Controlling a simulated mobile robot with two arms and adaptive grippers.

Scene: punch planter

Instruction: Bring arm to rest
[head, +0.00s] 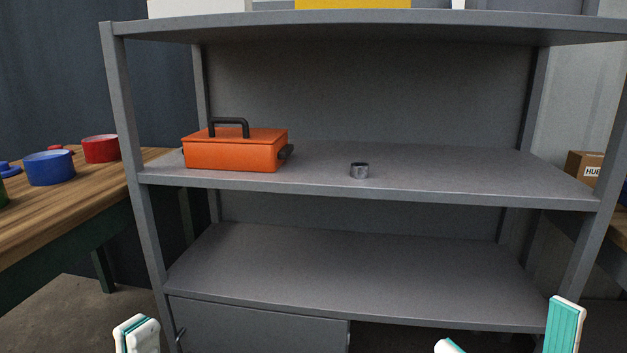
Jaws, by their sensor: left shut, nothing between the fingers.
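My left gripper (136,334) shows at the bottom left edge of the head view. Its white and teal fingertips are together, with nothing between them. My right gripper (508,332) shows at the bottom right, as two white and teal fingertips with a wide gap between them. Nothing is seen in that gap. Both grippers are in front of the lower part of a grey metal shelf (260,262). The arms behind the fingertips are out of view.
The lower board is bare. A wooden table (85,206) with blue (49,168) and red (101,149) pots stands left. A cardboard box (585,170) is at right.

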